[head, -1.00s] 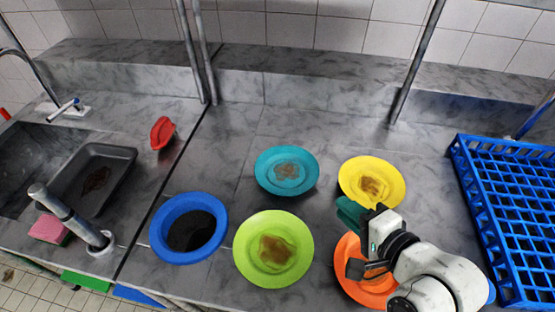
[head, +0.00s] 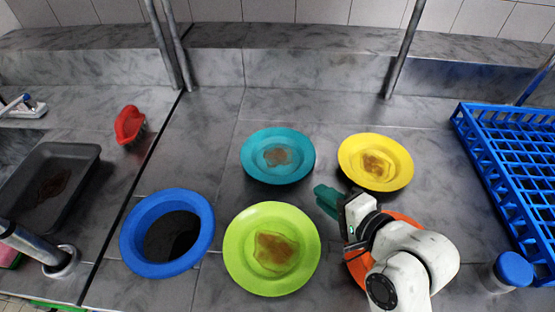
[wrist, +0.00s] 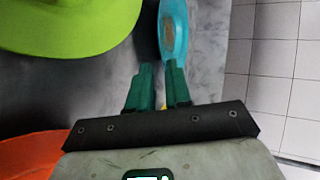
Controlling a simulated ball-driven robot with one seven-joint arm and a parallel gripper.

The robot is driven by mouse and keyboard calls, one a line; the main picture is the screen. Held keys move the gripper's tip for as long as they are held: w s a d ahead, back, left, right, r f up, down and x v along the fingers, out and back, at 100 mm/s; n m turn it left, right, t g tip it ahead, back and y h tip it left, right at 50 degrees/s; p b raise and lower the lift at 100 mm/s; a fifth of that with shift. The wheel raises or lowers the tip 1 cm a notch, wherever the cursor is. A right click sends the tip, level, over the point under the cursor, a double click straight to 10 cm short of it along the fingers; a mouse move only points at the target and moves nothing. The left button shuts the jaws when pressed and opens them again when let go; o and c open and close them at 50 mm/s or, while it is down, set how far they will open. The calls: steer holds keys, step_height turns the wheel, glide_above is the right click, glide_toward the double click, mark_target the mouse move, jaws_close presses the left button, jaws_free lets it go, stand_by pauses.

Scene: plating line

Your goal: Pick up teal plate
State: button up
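The teal plate (head: 252,165) lies flat on the grey counter in the head view, with a brown stain in its middle. Its edge also shows at the top of the wrist view (wrist: 173,45), beyond the fingers. My gripper (head: 321,194) is to the right of and nearer than the teal plate, close to its rim but apart from it. Its two green fingers (wrist: 158,72) stand apart with a narrow gap, and nothing is held between them.
The yellow plate (head: 401,155) is right of the teal one; the lime plate (head: 240,275) is in front. An orange plate (head: 405,217) is partly hidden under my arm. A blue-rimmed hole (head: 137,255) is at left, a blue rack (head: 500,180) at right.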

mark_target(298, 179)
steer(key=p+x, duration=0.1)
steer(key=x, duration=0.8)
steer(key=shift+w+a+f, duration=0.1)
steer(key=shift+w+a, duration=0.1)
steer(key=shift+w, duration=0.1)
jaws_close()
